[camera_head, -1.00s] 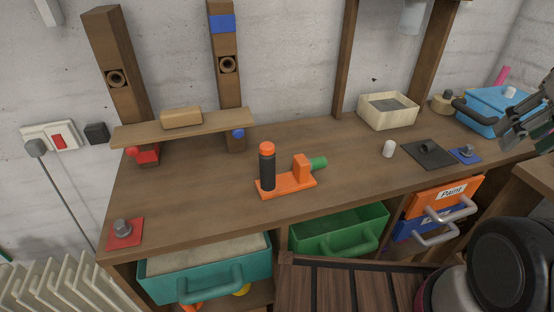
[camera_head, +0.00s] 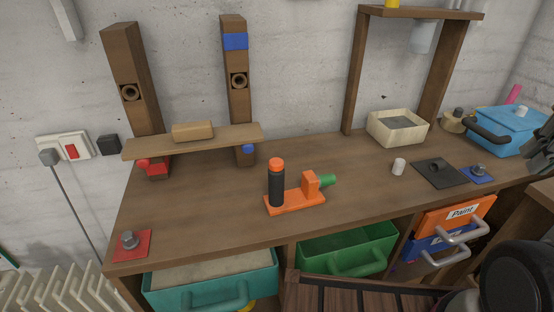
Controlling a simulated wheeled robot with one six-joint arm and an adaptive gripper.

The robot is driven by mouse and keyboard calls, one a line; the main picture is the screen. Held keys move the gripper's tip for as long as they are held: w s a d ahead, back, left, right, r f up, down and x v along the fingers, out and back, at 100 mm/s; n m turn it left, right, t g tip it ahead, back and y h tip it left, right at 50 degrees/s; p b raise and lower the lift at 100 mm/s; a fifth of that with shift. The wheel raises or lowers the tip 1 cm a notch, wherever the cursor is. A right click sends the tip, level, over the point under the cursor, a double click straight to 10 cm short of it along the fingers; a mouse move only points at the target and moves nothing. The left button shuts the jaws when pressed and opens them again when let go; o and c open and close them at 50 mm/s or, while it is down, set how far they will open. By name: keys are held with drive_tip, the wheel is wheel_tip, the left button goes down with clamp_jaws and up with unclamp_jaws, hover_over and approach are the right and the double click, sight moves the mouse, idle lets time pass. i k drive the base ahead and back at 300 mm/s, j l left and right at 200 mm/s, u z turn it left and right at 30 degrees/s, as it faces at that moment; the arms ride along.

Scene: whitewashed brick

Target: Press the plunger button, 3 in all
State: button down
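An orange base (camera_head: 296,203) stands mid-bench, with an upright black cylinder (camera_head: 276,188) capped in orange (camera_head: 277,164) and a green piece (camera_head: 328,180) on its right side. Small grey knobs stand on a red plate (camera_head: 143,253) at the front left and on a blue plate (camera_head: 487,179) at the right. I cannot tell for sure which part is the plunger button. My gripper (camera_head: 541,150) is dark and cut off by the right edge, well away from the orange base. Its fingertips are not clear.
A shelf board (camera_head: 220,138) with a wooden block (camera_head: 193,131) is at the back left. A cream box (camera_head: 374,130), white cylinder (camera_head: 399,167), black plate (camera_head: 426,179) and blue box (camera_head: 508,141) are to the right. Open teal (camera_head: 165,303) and green (camera_head: 311,258) drawers stick out below. The bench around the orange base is clear.

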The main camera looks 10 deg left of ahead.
sight(276, 164)
drive_tip(key=k+u, duration=0.25)
drive_tip(key=u, duration=0.15)
drive_tip(key=k+j+u, duration=0.15)
drive_tip(key=u, duration=0.2)
drive_tip(key=k, duration=0.05)
